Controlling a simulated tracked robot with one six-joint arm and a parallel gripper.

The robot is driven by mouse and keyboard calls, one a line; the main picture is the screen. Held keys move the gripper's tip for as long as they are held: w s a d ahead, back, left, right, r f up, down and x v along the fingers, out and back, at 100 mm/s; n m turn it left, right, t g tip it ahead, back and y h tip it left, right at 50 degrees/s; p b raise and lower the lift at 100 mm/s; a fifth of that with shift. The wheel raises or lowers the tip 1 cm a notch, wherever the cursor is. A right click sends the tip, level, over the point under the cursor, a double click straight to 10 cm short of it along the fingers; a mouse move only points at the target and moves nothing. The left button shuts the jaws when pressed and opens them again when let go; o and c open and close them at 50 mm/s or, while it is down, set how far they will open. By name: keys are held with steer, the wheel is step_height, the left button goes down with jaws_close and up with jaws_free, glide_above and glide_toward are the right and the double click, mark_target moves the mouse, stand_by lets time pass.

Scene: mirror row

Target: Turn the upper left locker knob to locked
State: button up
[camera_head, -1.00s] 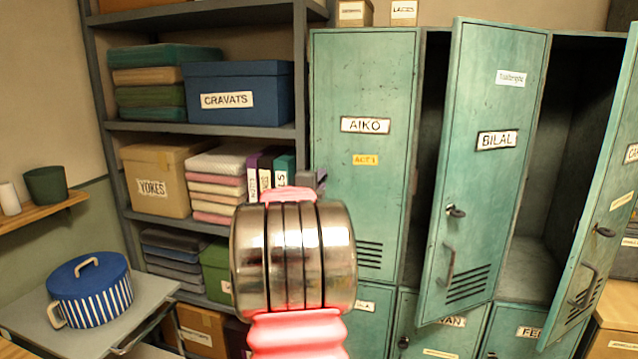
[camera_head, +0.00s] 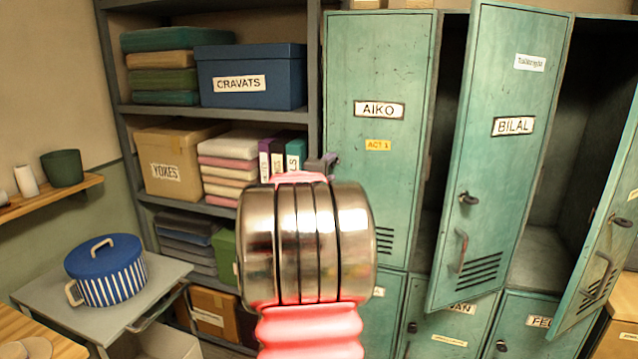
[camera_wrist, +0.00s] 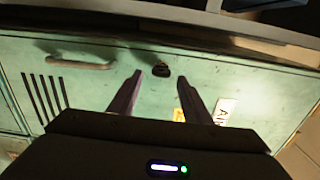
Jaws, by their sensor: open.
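The upper left locker, labelled AIKO (camera_head: 380,109), has a green door that looks closed in the head view. Its knob (camera_wrist: 160,70) shows in the wrist view as a small dark shape near the door's edge. My gripper (camera_wrist: 160,77) is open, with one finger on each side of the knob in that picture. I cannot tell whether the fingers touch it, or how the knob is turned. In the head view my arm hides the knob, and only a small dark part of my gripper (camera_head: 322,163) shows above it. The door's handle (camera_wrist: 80,63) is left of the knob.
The BILAL locker door (camera_head: 500,170) stands open to the right, with another open door (camera_head: 612,215) beyond it. Shelves with a blue CRAVATS box (camera_head: 250,92) stand left of the lockers. A blue striped pot (camera_head: 107,272) sits on a grey table at lower left.

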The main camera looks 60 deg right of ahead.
steer(key=s+a, duration=0.1)
steer(key=a, duration=1)
steer(key=shift+s, duration=0.4)
steer(key=shift+d, duration=0.1)
steer(key=w+a+f+n+t+y, duration=0.4)
steer(key=w+a+f+n+y, duration=0.15)
steer(key=f+n, duration=0.3)
steer(key=w+a+f+n+y, duration=0.1)
steer(key=a+f+n+y, duration=0.25)
steer(key=a, duration=0.45)
steer(key=w+a+f+n+y, duration=0.2)
steer(key=a+n, duration=0.3)
steer(key=a, duration=0.4)
steer(key=w+a+f+n+y, duration=0.1)
steer(key=a+f+n+y, duration=0.2)
steer(key=a+n, duration=0.35)
steer(key=s+a+n+y, duration=0.1)
steer(key=s+a+n, duration=0.2)
steer(key=a, duration=0.6)
steer(key=s+a+r+n+y, duration=0.1)
steer(key=s+a+n, duration=0.3)
steer(key=a, duration=0.5)
steer(key=s+a+n+g+y, duration=0.1)
steer(key=s+a+n, duration=0.3)
steer(key=a, duration=0.6)
steer(key=shift+s+r+y, duration=0.3)
steer(key=shift+s+y, duration=0.1)
steer(key=shift+s, duration=0.3)
